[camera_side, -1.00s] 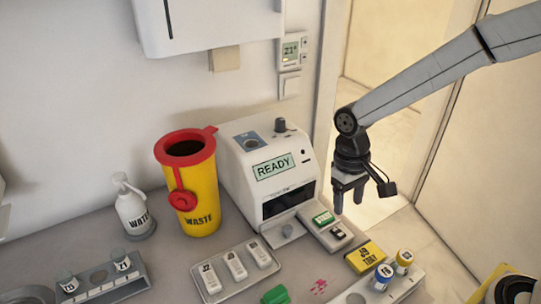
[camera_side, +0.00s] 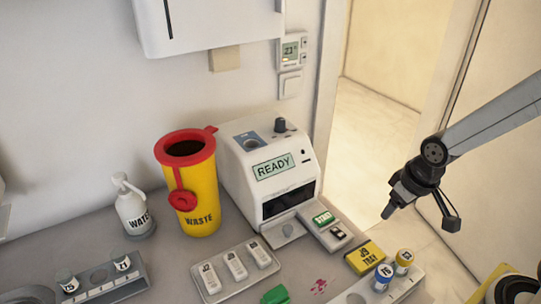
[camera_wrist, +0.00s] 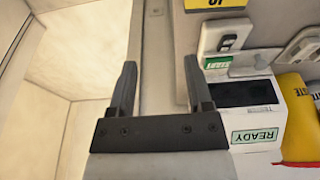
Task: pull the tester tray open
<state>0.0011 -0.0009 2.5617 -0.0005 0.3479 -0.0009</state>
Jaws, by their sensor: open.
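The tester (camera_side: 272,190) is a white box with a READY screen, against the wall at the middle of the side view. A dark slot (camera_side: 288,200) opens in its front. Below the slot a low front piece with a round grey knob (camera_side: 288,230) shows, apparently the tray front; it looks closed. In the wrist view the tester (camera_wrist: 285,105) lies at the right. My gripper (camera_side: 389,211) is to the right of the tester, well apart from the knob, tilted with fingers pointing down-left. In the wrist view it (camera_wrist: 160,65) is open and empty.
A yellow block (camera_side: 365,257), vials in a rack (camera_side: 405,285) and a tray of cassettes (camera_side: 213,291) lie in front. A yellow waste bin (camera_side: 198,210) stands left of the tester.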

